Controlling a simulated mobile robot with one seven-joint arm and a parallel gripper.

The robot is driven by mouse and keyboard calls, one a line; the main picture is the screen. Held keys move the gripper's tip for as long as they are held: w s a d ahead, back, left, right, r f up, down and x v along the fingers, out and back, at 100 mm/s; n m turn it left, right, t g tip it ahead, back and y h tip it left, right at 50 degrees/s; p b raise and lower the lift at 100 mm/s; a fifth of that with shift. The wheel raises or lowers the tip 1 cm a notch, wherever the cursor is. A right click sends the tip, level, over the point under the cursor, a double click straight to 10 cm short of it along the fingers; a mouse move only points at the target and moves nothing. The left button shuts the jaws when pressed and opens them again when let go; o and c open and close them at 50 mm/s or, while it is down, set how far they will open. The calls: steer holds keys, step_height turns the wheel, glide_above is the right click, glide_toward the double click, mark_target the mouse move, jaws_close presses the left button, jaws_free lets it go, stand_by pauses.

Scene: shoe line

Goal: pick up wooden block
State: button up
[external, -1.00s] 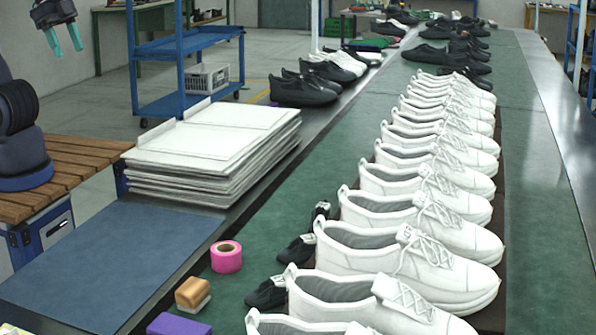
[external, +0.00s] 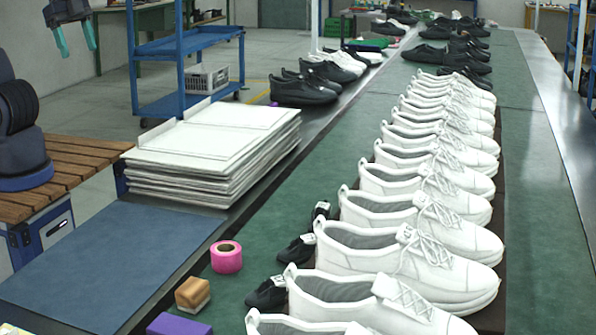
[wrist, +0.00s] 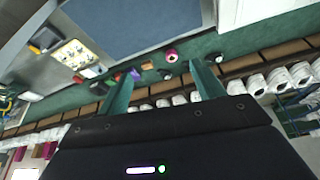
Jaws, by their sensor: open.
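A tan, wood-coloured block (external: 192,292) with a paler lower part lies on the green line surface in the external view, between a pink tape roll (external: 226,257) and a purple block (external: 179,325). In the wrist view a small tan item (wrist: 147,66) lies beside the pink roll (wrist: 171,56), too small to make out well. My gripper (external: 76,38) is at the top left of the external view, high up and far from the block. Its two teal fingers are spread with nothing between them; they also show in the wrist view (wrist: 162,68).
A long row of white shoes (external: 410,255) stands right of the block, with small black items (external: 268,293) beside it. A stack of white boards (external: 215,150) stands behind a bare blue mat (external: 100,262). A blue shelf cart (external: 185,60) stands farther back.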

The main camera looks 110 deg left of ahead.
steer(key=w+d+f+m+g+h, duration=0.1)
steer(key=w+d+m, duration=0.15)
steer(key=w, duration=0.35)
steer(key=w+d+f+m, duration=0.1)
steer(key=w+f+m, duration=0.15)
steer(key=w, duration=0.45)
steer(key=m+g+h, duration=0.3)
steer(key=m+g, duration=0.1)
steer(key=m, duration=0.8)
glide_above(193, 285)
steer(key=a, duration=0.4)
step_height(193, 285, down, 32)
steer(key=r, duration=0.1)
steer(key=x, duration=0.5)
steer(key=shift+a+f, duration=0.1)
steer(key=shift+f, duration=0.15)
steer(key=shift+w+d+x, duration=0.1)
steer(key=shift+w+x, duration=0.05)
steer(key=shift+x, duration=1.2)
steer(key=shift+w+d+x, duration=0.1)
steer(key=shift+w+x, duration=0.05)
steer(key=shift+x, duration=1.2)
steer(key=c, duration=1.1)
